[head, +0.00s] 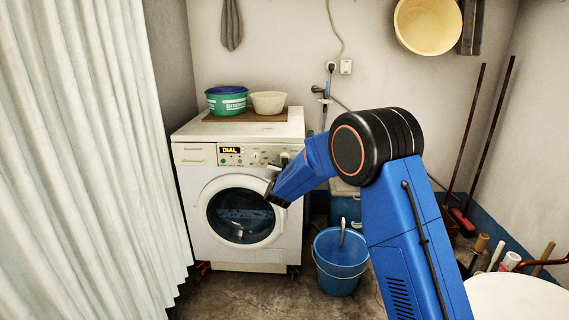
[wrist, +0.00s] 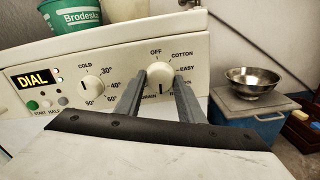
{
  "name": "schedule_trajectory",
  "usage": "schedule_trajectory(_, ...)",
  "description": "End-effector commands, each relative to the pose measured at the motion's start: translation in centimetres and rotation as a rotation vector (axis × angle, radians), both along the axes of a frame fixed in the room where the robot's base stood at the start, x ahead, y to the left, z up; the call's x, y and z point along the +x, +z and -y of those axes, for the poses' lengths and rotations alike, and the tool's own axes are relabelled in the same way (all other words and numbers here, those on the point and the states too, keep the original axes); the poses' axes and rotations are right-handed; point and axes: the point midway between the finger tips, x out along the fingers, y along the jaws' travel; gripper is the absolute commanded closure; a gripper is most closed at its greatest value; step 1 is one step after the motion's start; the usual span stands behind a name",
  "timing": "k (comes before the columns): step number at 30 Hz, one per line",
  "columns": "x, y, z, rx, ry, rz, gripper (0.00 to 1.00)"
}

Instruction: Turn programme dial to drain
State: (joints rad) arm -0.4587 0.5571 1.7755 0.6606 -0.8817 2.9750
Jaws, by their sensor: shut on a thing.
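The washing machine (head: 243,205) stands against the back wall, its control panel facing me. In the wrist view the programme dial (wrist: 160,73) is a round white knob with OFF, COTTON and EASY printed around it. A dark mark shows on its lower part, pointing roughly down. The DRAIN label (wrist: 149,96) at lower left is partly hidden by a finger. My gripper (wrist: 159,86) has one finger on each side of the dial and is shut on it.
A temperature dial (wrist: 92,86) and the lit DIAL display (wrist: 33,79) are left of the programme dial. Green (head: 227,100) and cream (head: 268,102) basins sit on the machine. A blue bucket (head: 341,268) stands on the floor at right. A metal bowl (wrist: 252,80) rests on a blue box.

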Motion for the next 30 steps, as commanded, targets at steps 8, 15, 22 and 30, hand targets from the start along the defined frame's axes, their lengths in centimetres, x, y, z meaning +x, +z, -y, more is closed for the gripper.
schedule_trajectory(8, 0.0, -0.1, 0.3, 0.0, -0.005, -0.001, 0.46)
schedule_trajectory(15, 0.0, 0.0, 0.1, -0.001, -0.002, -0.001, 0.46)
schedule_trajectory(22, -1.3, 0.1, 0.0, -0.001, -0.001, 0.0, 0.46)
schedule_trajectory(30, -6.4, 0.1, -0.1, 0.0, -0.001, -0.001, 0.46)
